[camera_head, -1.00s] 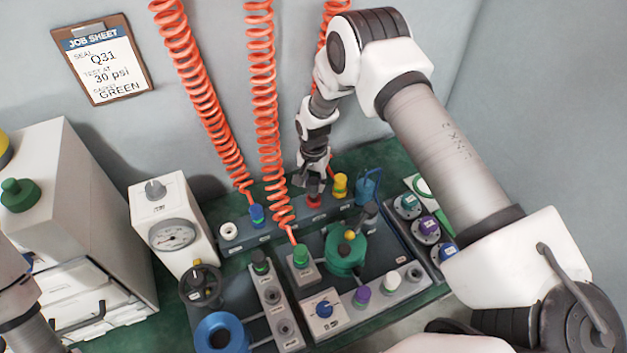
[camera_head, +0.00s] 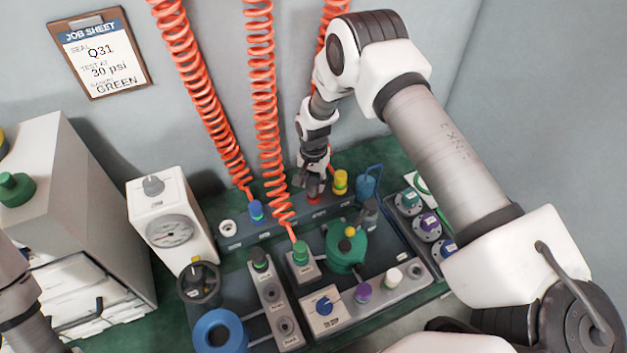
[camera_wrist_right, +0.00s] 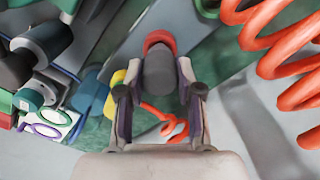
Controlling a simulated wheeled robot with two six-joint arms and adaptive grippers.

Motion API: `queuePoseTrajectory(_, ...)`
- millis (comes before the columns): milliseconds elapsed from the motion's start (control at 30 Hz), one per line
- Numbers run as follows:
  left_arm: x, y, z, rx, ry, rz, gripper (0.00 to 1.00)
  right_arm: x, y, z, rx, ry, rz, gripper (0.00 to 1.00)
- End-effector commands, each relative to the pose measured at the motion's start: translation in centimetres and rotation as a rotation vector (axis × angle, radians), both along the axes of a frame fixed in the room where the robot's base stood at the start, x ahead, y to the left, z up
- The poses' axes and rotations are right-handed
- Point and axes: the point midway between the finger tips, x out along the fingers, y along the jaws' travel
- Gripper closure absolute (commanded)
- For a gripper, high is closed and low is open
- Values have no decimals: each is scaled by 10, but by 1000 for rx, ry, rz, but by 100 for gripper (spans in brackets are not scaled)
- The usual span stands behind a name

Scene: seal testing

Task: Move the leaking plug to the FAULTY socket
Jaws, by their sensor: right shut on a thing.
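My right gripper (camera_head: 313,188) is over the back rail and is shut on the red plug (camera_head: 313,196). In the right wrist view the gripper (camera_wrist_right: 160,95) has its fingers either side of the plug's dark body, with a red part (camera_wrist_right: 159,40) beyond. The red plug appears to be at the rail, but the gripper hides whether it is fully seated. A blue plug (camera_head: 256,211) and a yellow plug (camera_head: 340,182) stand in the same rail (camera_head: 285,219). An empty-looking white ring socket (camera_head: 227,227) is at its left end. The rail labels are too small to read. My left gripper is out of view.
Orange coiled hoses (camera_head: 263,100) hang close to my right gripper. A green vessel (camera_head: 345,250) and a green plug (camera_head: 300,252) stand in front of the rail. A gauge box (camera_head: 160,205) is left. A job sheet (camera_head: 101,55) hangs on the wall.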

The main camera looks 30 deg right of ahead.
Motion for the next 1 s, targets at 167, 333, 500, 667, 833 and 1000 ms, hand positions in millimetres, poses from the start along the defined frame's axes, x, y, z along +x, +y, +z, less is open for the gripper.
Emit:
queuePoseTrajectory(167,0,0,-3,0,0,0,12,0,0,-4,0,0,0,100)
queuePoseTrajectory(333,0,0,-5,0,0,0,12,0,0,-8,0,0,0,100)
queuePoseTrajectory(500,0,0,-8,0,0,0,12,0,0,-11,0,0,0,100)
queuePoseTrajectory(667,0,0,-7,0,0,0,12,0,0,-10,0,0,0,35)
queuePoseTrajectory(833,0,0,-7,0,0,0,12,0,0,-10,0,0,0,35)
queuePoseTrajectory(1000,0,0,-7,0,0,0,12,1,0,-5,0,-1,0,35)
